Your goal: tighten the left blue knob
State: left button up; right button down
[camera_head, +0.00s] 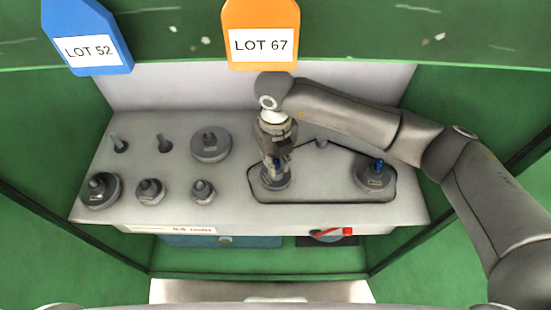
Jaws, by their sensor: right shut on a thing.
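The left blue knob (276,167) stands on a round grey base on the right half of the light grey bench top (235,208). My right gripper (274,157) is directly above it, pointing down, with its fingers shut around the knob. The fingers hide much of the knob. A second blue knob (376,168) stands on a similar round base to the right, free of any gripper. Both bases lie inside a dark outlined panel area (322,190). My left gripper is not in view.
Several grey spindles and round weights, such as a large disc (210,144), stand on the left half of the bench. A blue LOT 52 tag (84,30) and an orange LOT 67 tag (260,15) show at the back. A red-handled switch (335,233) is on the front face. Green walls enclose the sides.

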aim_at(275, 160)
jog(key=c, duration=1.3)
grip_release()
jog(key=shift+c, duration=0.2)
notch_tip(275, 160, up, 12)
jog(key=shift+a, duration=0.1)
